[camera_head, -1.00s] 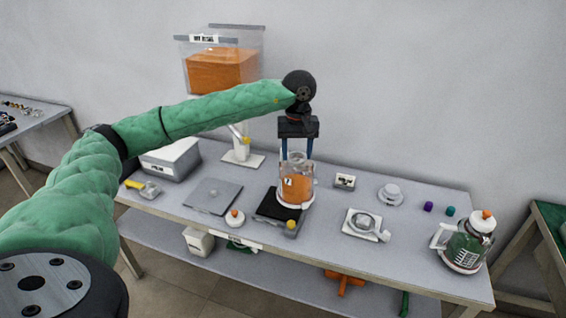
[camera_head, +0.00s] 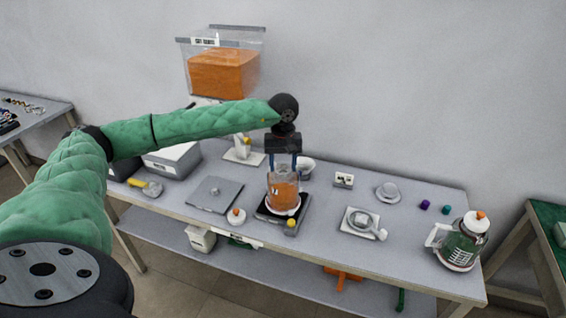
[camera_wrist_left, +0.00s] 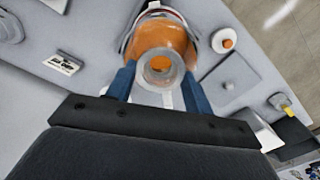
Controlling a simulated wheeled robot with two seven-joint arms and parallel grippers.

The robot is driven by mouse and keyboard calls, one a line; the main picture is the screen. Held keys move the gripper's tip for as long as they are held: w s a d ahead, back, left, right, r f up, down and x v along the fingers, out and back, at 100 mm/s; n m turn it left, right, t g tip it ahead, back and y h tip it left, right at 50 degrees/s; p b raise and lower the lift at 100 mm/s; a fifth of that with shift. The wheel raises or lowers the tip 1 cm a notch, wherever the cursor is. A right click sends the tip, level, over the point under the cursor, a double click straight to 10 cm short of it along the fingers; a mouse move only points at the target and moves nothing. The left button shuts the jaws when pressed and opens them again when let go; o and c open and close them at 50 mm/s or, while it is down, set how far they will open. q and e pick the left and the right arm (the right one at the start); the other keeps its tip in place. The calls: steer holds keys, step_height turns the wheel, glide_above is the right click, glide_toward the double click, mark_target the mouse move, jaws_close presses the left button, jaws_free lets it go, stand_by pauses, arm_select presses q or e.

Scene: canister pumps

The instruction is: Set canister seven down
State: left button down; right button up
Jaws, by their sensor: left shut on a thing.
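The canister (camera_head: 284,192) is clear with orange contents and a pale base ring. It stands upright over a black square pad (camera_head: 264,211) with a yellow knob at its front corner; I cannot tell for sure whether its base touches the pad. My left gripper (camera_head: 284,168) comes down from above, its two blue fingers shut on the canister's upper part. In the left wrist view the fingers sit on both sides of the canister's round neck (camera_wrist_left: 160,70), and orange shows below it. The number on the canister is not readable. My right gripper is not in view.
A grey plate (camera_head: 215,194) and a white knob with an orange top (camera_head: 236,216) are left of the pad. A white bowl (camera_head: 306,167) is close behind the canister. A scoop on a white tile (camera_head: 362,221) and a green jug (camera_head: 461,243) are to the right.

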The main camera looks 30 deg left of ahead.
arm_select(q)
steer(key=shift+f, duration=0.3)
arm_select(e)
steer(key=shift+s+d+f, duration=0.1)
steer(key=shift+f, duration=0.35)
arm_select(q)
steer(key=shift+f, duration=0.1)
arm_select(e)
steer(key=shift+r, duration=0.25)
arm_select(q)
steer(key=c, duration=0.6)
jaws_free()
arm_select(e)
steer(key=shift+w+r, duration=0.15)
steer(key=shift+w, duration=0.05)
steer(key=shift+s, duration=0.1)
